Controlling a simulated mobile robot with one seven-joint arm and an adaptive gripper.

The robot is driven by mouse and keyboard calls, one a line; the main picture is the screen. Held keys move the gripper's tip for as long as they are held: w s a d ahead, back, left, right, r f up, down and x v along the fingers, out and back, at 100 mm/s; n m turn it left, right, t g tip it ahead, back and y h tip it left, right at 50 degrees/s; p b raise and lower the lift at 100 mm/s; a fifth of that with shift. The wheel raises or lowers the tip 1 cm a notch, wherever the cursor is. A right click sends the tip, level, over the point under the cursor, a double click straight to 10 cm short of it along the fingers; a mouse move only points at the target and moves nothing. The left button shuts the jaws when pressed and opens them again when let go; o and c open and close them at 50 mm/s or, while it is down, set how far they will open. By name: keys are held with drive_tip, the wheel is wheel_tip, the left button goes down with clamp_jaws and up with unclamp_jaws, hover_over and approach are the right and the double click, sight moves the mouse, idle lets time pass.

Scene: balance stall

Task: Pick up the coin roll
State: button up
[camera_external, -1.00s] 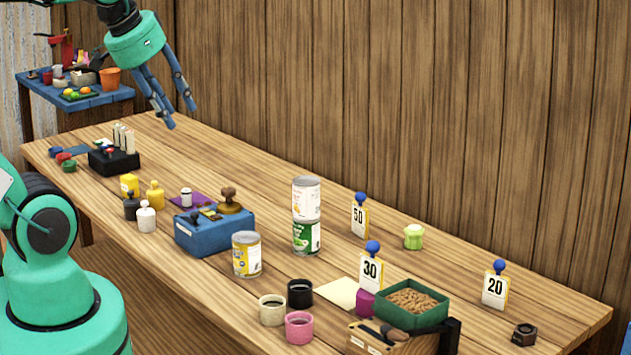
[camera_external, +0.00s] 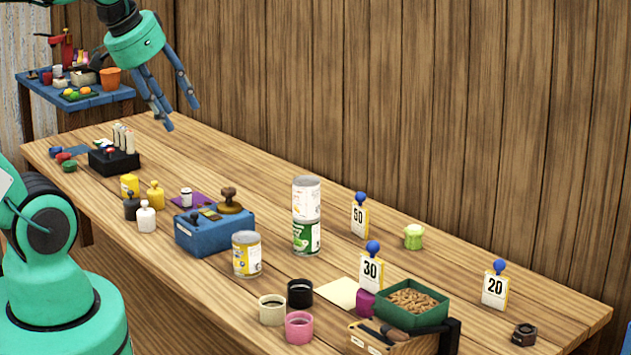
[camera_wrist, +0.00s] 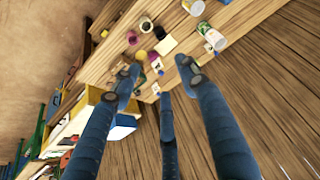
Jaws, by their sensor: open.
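Several slim pale upright rolls (camera_external: 123,138) stand in a black holder (camera_external: 117,163) near the table's left end. They look like coin rolls, but I cannot tell for sure. My gripper (camera_external: 178,112) has three blue fingers, spread open and empty. In the external view it hangs in the air, up and to the right of the black holder and apart from it. In the wrist view the open fingers (camera_wrist: 157,82) show with nothing between them, and I cannot make out the pale rolls there.
A blue box scale (camera_external: 212,237) stands mid-table. Two stacked cans (camera_external: 306,215) and a yellow can (camera_external: 246,254) stand to its right. Small weights (camera_external: 146,217) stand to its left. A green tray of brown pieces (camera_external: 405,318) and number cards (camera_external: 371,272) stand at the right. A plank wall is behind.

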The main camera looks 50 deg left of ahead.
drive_tip(key=shift+w, duration=0.1)
drive_tip(key=w+a+r+n, duration=0.1)
drive_tip(key=w+a, duration=0.3)
drive_tip(key=w, duration=0.3)
drive_tip(key=w+a+n, duration=0.1)
drive_tip(key=w+a, duration=0.3)
drive_tip(key=w, duration=0.3)
drive_tip(key=w+a+f+n+g+y+p, duration=0.1)
drive_tip(key=w+a+f, duration=0.2)
drive_tip(key=w+a, duration=0.35)
drive_tip(key=w+a+f, duration=0.2)
drive_tip(key=w+a, duration=0.4)
drive_tip(key=a, duration=0.2)
drive_tip(key=n+g+p, duration=0.1)
drive_tip(key=n+g, duration=0.1)
drive_tip(key=n, duration=0.2)
hover_over(186, 190)
drive_tip(key=s+d, duration=0.2)
drive_tip(key=s, duration=0.1)
drive_tip(key=s+d+f+x, duration=0.1)
drive_tip(key=s+x, duration=0.2)
drive_tip(key=x, duration=1.1)
drive_tip(key=s+d+f+x, duration=0.1)
drive_tip(key=s+x, duration=0.2)
drive_tip(key=x, duration=1.1)
drive_tip(key=shift+s+d+r+y, duration=0.1)
drive_tip(key=shift+d+r+y, duration=0.1)
drive_tip(key=shift+d+y, duration=0.15)
drive_tip(key=shift+b+x, duration=0.35)
drive_tip(key=shift+x, duration=3.95)
